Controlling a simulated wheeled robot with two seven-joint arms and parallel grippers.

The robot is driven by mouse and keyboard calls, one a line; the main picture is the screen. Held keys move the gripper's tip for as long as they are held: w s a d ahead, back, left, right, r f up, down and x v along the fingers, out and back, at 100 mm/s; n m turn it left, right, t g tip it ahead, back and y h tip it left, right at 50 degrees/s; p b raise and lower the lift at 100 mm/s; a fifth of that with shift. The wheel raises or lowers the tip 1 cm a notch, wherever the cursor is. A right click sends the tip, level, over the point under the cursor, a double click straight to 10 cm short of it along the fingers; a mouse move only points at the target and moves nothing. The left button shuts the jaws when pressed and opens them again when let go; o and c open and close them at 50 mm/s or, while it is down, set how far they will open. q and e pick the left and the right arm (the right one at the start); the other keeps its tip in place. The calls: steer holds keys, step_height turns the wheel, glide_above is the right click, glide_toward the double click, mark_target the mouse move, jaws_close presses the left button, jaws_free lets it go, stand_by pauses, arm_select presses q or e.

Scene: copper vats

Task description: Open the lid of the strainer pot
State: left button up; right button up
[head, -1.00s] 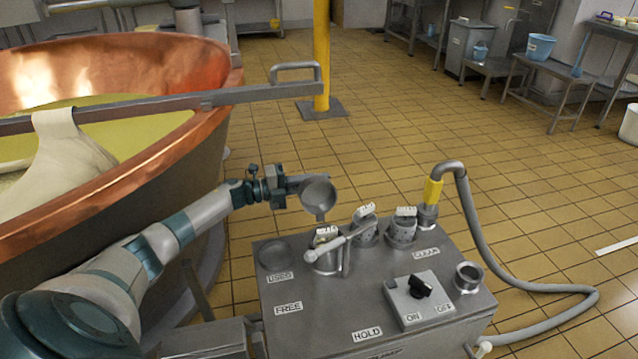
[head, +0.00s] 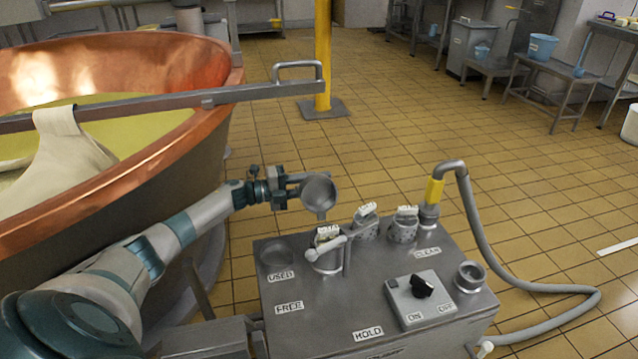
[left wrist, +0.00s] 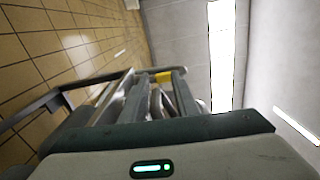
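The grey metal box (head: 340,300) carries several small pots. The pot at its back left (head: 325,262) has a white tag on top and a grey lever across it. Two more tagged pots, one in the middle (head: 366,228) and one farther right (head: 403,230), stand behind. I cannot tell which is the strainer pot. My left gripper (head: 290,187) is above the box's back left corner, beside a grey round cup-like piece (head: 318,192) in the air. Its fingers also show in the left wrist view (left wrist: 153,95), with grey shapes between them; their grip is unclear. My right gripper is not in view.
A copper vat (head: 120,195) with a metal bar (head: 180,101) fills the left. A grey hose (head: 478,225) rises from the box's back right and loops over the floor. A switch box (head: 415,300) sits on top. Tiled floor behind is clear up to a yellow post (head: 322,55).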

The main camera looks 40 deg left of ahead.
arm_select(q)
steer(key=shift+s+a, duration=0.1)
steer(key=v, duration=0.7)
steer(key=shift+s, duration=0.15)
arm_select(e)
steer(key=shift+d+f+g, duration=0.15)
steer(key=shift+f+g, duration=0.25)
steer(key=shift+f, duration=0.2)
arm_select(q)
steer(key=shift+f, duration=0.1)
